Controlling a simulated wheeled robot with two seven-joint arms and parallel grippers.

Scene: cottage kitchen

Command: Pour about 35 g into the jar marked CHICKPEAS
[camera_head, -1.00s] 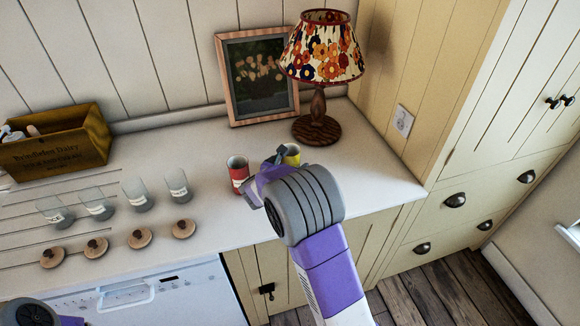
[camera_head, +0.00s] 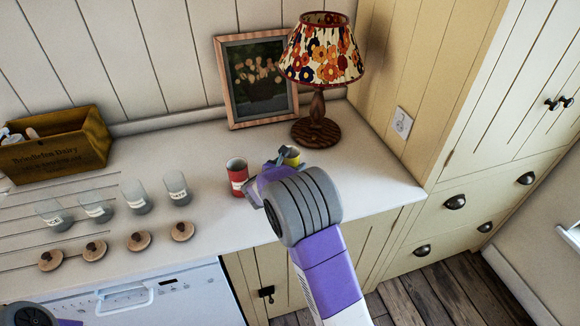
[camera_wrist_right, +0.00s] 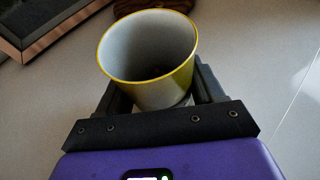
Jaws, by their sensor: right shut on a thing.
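My right gripper (camera_wrist_right: 158,112) is shut on a yellow cup (camera_wrist_right: 178,80). In the right wrist view the cup's open top faces the camera and its visible inside is pale, with no contents made out. The yellow cup also shows in the head view (camera_head: 291,154), mostly behind my right gripper (camera_head: 270,168). Several glass jars (camera_head: 136,196) with white labels stand in a row at the left; which is CHICKPEAS is too small to read. My left arm shows only at the bottom-left corner; its fingers are out of view.
Several wooden lids (camera_head: 139,240) lie in front of the jars. A wooden box (camera_head: 57,145) stands behind them. A lamp (camera_head: 317,120) and a picture frame (camera_head: 230,110) stand behind the cups. Clear counter (camera_head: 207,205) lies between jars and red cup.

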